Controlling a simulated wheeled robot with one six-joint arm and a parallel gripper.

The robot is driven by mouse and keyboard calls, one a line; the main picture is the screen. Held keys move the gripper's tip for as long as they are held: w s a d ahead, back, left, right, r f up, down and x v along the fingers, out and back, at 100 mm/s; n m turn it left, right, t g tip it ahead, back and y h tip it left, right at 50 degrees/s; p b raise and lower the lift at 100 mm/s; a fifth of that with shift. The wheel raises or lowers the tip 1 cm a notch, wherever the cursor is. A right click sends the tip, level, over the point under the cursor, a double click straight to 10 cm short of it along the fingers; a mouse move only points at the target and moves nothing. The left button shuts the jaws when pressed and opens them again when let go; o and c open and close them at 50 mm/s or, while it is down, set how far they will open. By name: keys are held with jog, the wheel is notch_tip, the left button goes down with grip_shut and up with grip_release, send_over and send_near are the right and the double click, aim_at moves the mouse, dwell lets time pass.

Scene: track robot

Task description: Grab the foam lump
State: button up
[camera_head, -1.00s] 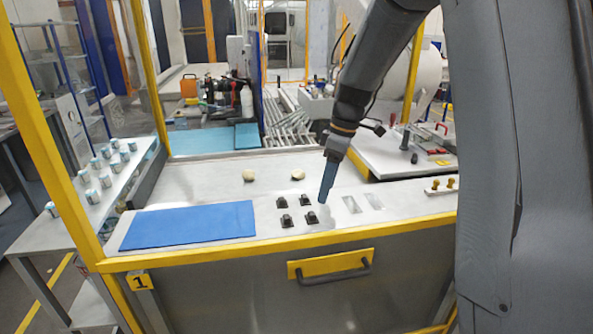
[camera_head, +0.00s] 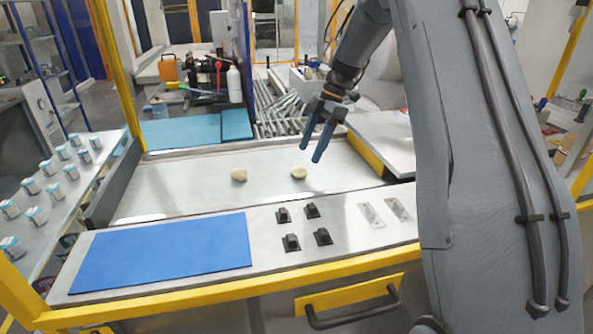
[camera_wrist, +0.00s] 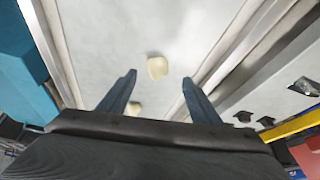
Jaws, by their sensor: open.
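Two cream foam lumps lie apart on the grey metal surface, a left one (camera_head: 239,175) and a right one (camera_head: 299,173). My gripper (camera_head: 311,154) is open and empty, with its two blue fingers pointing down, close to the right lump in the head view. In the wrist view one lump (camera_wrist: 157,67) shows between the fingertips, slightly ahead of them. The other lump (camera_wrist: 134,108) is partly hidden near the left finger. I see no contact with either lump.
Black blocks (camera_head: 291,243) and pale plates (camera_head: 371,215) sit on the front strip, beside a blue mat (camera_head: 165,253). A yellow edge runs along the front. A teal panel (camera_head: 183,133) and rollers (camera_head: 280,103) lie behind. The metal surface around the lumps is clear.

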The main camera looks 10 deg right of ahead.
aim_at(301, 168)
jog(key=shift+w+p+x, duration=0.1)
jog(key=shift+p+x, duration=0.75)
jog(key=shift+x, duration=0.85)
jog(key=shift+w+p+x, duration=0.15)
jog(key=shift+p+x, duration=0.65)
jog(key=shift+x, duration=0.85)
jog(key=c, duration=1.1)
